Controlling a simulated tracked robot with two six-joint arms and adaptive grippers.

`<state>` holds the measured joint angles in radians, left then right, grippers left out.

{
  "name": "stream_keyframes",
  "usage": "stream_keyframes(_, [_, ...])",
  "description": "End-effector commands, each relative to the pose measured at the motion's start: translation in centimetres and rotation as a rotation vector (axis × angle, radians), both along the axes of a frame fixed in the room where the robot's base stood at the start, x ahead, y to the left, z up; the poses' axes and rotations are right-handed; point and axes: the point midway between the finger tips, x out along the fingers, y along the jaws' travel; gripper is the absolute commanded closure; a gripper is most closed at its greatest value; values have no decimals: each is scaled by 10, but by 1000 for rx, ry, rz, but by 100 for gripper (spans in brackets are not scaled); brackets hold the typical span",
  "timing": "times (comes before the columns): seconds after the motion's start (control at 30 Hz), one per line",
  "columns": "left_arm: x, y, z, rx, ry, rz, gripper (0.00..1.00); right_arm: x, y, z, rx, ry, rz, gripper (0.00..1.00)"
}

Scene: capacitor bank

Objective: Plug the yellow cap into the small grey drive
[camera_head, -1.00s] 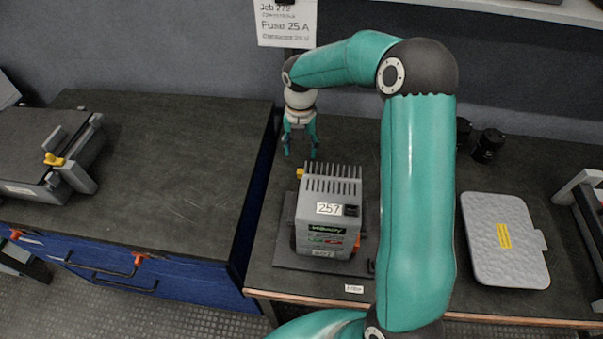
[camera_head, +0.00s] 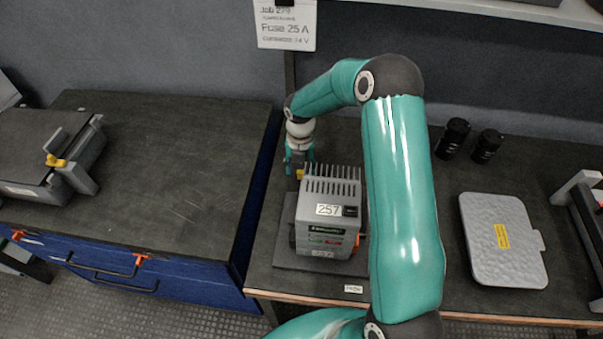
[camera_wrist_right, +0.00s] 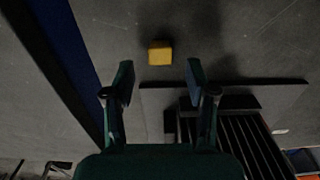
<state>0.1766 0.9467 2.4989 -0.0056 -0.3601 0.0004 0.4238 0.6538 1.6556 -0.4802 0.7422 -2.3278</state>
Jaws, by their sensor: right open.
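The small grey drive (camera_head: 327,230) stands upright on a dark base plate, with fins on top and a "257" label on its front. It also shows in the right wrist view as dark fins (camera_wrist_right: 240,140). The yellow cap (camera_head: 300,174) is at the drive's back left corner. In the right wrist view the yellow cap (camera_wrist_right: 160,52) appears on the dark bench, just past the plate's edge. My right gripper (camera_head: 298,163) is open and points down behind the drive. In its wrist view the fingertips (camera_wrist_right: 160,75) are apart, with the cap ahead, centred between them. My left gripper is out of view.
A grey flat case (camera_head: 503,240) lies on the bench at right, with two black cylinders (camera_head: 470,140) behind it. A blue-fronted bench (camera_head: 160,170) stands at left, carrying a grey device (camera_head: 50,160) with a yellow part. The bench between drive and case is partly hidden by my arm.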

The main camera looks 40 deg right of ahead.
Motion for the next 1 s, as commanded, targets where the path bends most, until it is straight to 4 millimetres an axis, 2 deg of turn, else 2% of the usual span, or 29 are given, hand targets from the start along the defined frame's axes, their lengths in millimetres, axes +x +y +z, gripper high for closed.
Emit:
stream_keyframes(0.2, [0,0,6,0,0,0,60,2,-3,-28,0,3,0,44])
stream_keyframes(0.6, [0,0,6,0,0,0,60,3,-4,-33,0,0,0,44])
stream_keyframes(0.9, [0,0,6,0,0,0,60,3,-4,-33,0,0,-1,90])
stream_keyframes(1.0, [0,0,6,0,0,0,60,3,-4,-33,0,0,-1,90])
